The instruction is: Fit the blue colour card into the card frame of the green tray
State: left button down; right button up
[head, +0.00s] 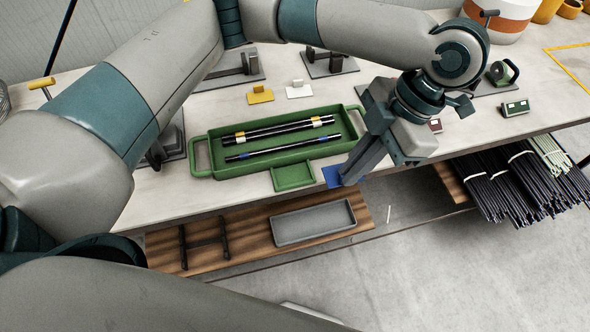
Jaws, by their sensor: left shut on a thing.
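The green tray (215,166) lies on the table with dark rods in it, some with yellow, white and blue bands. Its card frame (294,176), a small empty green square, sticks out from the tray's near side. My left gripper (347,179) is shut on the blue colour card (332,176), just right of the card frame and near the table's front edge. The card looks roughly flat and apart from the frame. The fingers hide its right part, and I cannot tell its height above the table. My right gripper is not in view.
A yellow card (260,95) and a white card (299,90) stand behind the tray. Dark fixtures (330,64) stand farther back. Below the front edge, a shelf holds a grey bin (313,222) and bundled rods (505,185).

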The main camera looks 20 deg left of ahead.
pick_arm(q)
jog(key=w+a+f+p, duration=0.1)
jog(key=a+f, duration=0.1)
jog(key=a, duration=0.1)
jog(key=w+a+f+p, duration=0.1)
jog(key=a+f, duration=0.1)
jog(key=a, duration=0.2)
jog(key=w+a+f+p, duration=0.1)
jog(key=a+f+p, duration=0.1)
jog(key=a, duration=0.2)
jog(key=shift+w+f, duration=0.15)
jog(key=shift+f, duration=0.2)
jog(key=shift+f, duration=0.1)
jog(key=shift+f+p, duration=0.85)
jog(key=shift+f, duration=1.1)
jog(key=c, duration=2.4)
grip_release()
jog(key=shift+f, duration=0.15)
jog(key=o, duration=0.5)
jog(key=shift+c, duration=0.2)
